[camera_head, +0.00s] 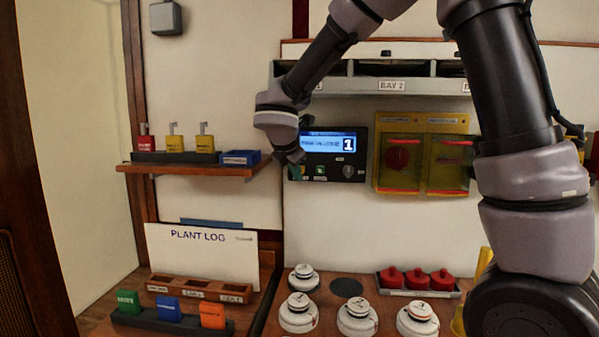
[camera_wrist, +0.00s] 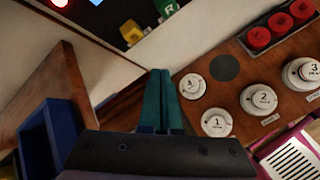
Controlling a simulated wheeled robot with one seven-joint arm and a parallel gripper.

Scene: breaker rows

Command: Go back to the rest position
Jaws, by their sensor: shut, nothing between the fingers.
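My gripper shows in the wrist view (camera_wrist: 160,100), its two teal fingers together with nothing between them. In the head view my gripper (camera_head: 296,168) is a small teal tip at the lower left edge of the control panel (camera_head: 330,140), which has a lit blue screen. My arm crosses the upper middle from the right, and its wrist hides part of the panel's left side. I cannot tell whether the fingertips touch the panel.
A shelf (camera_head: 190,166) with padlocks and a blue bin (camera_head: 240,158) is close left of my wrist. Yellow covered boxes (camera_head: 425,155) are to the right. White knobs (camera_head: 298,313) and red knobs (camera_head: 417,279) stand on the counter below. The wall between is bare.

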